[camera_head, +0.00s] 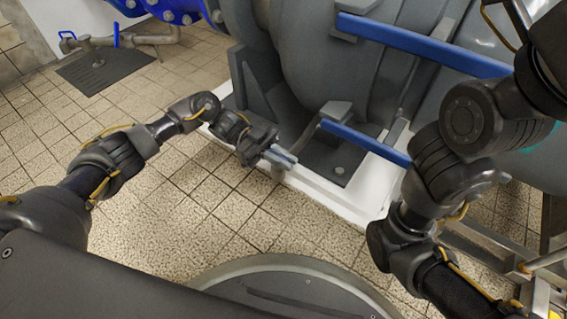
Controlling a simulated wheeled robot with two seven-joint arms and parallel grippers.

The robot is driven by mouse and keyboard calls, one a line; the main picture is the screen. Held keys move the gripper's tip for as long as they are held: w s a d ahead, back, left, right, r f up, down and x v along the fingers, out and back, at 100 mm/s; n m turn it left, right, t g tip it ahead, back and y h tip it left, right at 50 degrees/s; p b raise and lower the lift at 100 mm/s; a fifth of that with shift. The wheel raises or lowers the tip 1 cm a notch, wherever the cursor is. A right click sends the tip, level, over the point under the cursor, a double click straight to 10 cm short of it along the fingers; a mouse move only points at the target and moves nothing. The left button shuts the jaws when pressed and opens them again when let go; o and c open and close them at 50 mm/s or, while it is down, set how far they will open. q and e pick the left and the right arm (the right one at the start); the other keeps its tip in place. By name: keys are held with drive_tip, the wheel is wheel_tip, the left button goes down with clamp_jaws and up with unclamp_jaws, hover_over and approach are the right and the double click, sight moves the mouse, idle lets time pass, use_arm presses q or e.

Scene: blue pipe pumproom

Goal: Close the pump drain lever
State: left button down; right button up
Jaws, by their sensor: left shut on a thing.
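My left gripper (282,157) reaches in from the left to the near edge of the white pump base. Its two pale blue-grey fingertips are shut on a small part there, which I take to be the pump drain lever. That part is mostly hidden by the jaws, so its angle cannot be told. A short grey piece (278,173) shows just below the fingertips. The big grey pump (335,60) stands behind on the white base (345,207). My right arm fills the right side of the picture, and its gripper is out of view.
Two blue bars (425,46) (365,143) stick out from the pump toward my right arm. A pipe with blue valve handles (117,33) and a dark floor plate (95,69) are at the upper left. The tiled floor (190,215) is clear at the left.

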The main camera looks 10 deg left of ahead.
use_arm(q)
drive_tip(key=shift+d, duration=0.1)
idle(0.3)
drive_tip(key=c, duration=1.5)
unclamp_jaws()
drive_tip(key=shift+w+a, duration=0.1)
drive_tip(key=shift+a, duration=0.25)
drive_tip(key=shift+v, duration=5.1)
drive_tip(key=shift+f, duration=0.1)
